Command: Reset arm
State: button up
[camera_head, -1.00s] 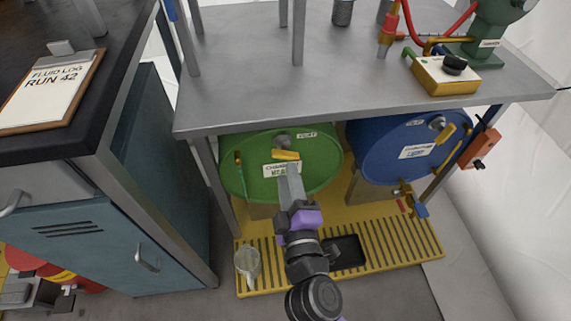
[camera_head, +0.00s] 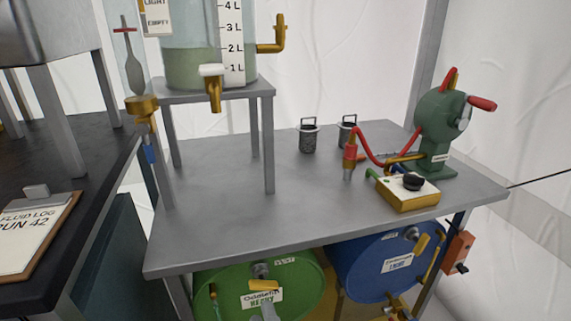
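Only the grey tip of my gripper (camera_head: 268,313) shows, at the bottom edge of the head view. The rest of my arm is out of the frame.
A grey metal table (camera_head: 225,225) stands over the green drum and a blue drum (camera_head: 350,265). On it are a green pump (camera_head: 437,130), a yellow box (camera_head: 405,195) and two dark mesh cups. A raised stand holds a tank (camera_head: 190,65). A dark counter is at left.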

jog(key=s+d+m+g+h, duration=0.1)
jog(key=s+d+m+h, duration=0.2)
jog(key=s+d+m, duration=0.8)
jog(key=s+d+m+g+h, duration=0.1)
jog(key=s+d+m+h, duration=0.25)
jog(key=s+d, duration=1.3)
jog(key=s+a+r+p, duration=0.1)
jog(key=s+r+p, duration=0.1)
jog(key=r+p, duration=1.2)
jog(key=s+a+r+m+p, duration=0.1)
jog(key=s+a+r+p, duration=0.1)
jog(key=r+p, duration=1.1)
jog(key=shift+r+g+p, duration=0.3)
jog(key=shift+r+p, duration=0.05)
jog(key=shift+r, duration=0.2)
jog(key=shift+y, duration=0.25)
